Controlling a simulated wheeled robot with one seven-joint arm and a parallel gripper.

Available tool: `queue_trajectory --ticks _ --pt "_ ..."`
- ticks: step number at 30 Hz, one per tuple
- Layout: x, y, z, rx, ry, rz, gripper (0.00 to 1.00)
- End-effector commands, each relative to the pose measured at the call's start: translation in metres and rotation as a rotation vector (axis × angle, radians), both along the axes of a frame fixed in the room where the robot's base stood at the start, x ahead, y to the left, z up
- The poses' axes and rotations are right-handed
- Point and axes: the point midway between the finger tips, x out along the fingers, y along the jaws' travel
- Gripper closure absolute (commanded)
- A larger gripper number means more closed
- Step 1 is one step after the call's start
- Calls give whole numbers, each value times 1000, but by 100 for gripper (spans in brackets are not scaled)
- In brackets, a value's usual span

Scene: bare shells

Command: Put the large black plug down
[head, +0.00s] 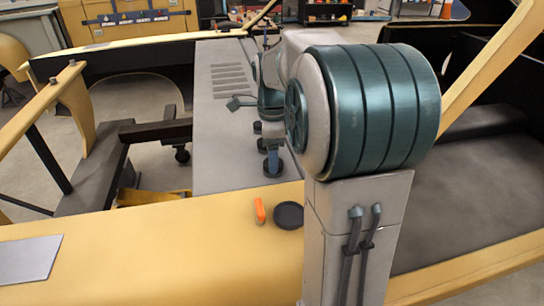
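A large round black plug (288,215) lies flat on the yellow beam, just left of my grey arm column. Over the grey slotted panel, beyond the beam, a blue-grey piece that looks like my gripper (272,156) points down. It is small and partly dark. A second black round piece (273,169) shows right at its lower end. I cannot tell whether the fingers grip this piece or only stand over it. My large teal and grey arm joint hides much on the right.
A small orange object (259,211) stands on the yellow beam (160,262) beside the plug. A grey plate (28,260) lies on the beam at left. The grey slotted panel (222,150) has free room left of my gripper. Dark open gaps flank it.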

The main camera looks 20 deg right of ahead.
Motion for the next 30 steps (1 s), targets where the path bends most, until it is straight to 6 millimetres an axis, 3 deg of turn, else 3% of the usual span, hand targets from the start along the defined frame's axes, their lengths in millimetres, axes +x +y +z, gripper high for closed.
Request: queue_trajectory --ticks 9,15,30 --pt "1 0 71 -1 -5 1 33" --pt "0 0 98 0 -2 0 33" --pt "0 0 106 0 0 0 33"
